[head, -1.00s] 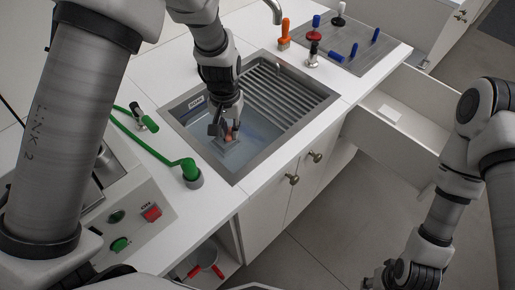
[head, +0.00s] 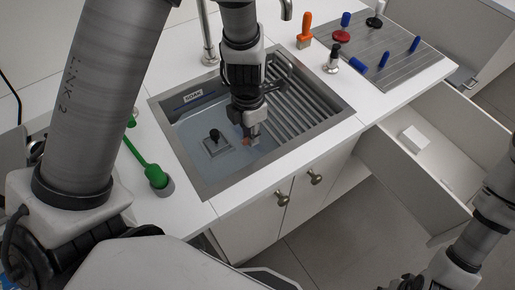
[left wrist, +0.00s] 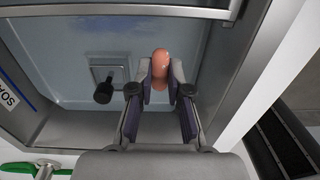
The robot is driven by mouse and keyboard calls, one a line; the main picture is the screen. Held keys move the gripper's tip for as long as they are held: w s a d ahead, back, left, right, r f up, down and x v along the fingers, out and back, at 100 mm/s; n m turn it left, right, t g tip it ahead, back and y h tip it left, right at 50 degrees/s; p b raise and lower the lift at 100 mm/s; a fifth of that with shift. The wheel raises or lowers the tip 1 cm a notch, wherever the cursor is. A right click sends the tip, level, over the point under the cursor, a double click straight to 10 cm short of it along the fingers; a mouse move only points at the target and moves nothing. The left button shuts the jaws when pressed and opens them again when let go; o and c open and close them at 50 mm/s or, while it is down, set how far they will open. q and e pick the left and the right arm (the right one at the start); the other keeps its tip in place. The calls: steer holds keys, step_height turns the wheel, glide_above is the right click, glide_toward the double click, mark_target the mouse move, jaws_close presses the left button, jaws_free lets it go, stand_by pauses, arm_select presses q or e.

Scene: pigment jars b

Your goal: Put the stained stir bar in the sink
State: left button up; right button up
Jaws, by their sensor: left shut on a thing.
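The stained stir bar (left wrist: 160,68) is a rounded orange-pink piece in the left wrist view. My left gripper (left wrist: 160,90) is shut on it, one finger on each side.
A black-knobbed square plate (head: 216,146) lies in the basin, left of my left gripper. The sink has a SOAK label (head: 193,97) and a ribbed drainer at right. An open drawer (head: 440,150) juts out at right.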

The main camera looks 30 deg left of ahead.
mark_target(251, 157)
arm_select(q)
step_height(251, 157, down, 8)
steer(key=b, duration=0.2)
steer(key=shift+s+b, duration=0.1)
steer(key=shift+b, duration=0.2)
steer(key=shift+a, duration=0.1)
steer(key=shift+f, duration=0.1)
steer(key=o, duration=0.7)
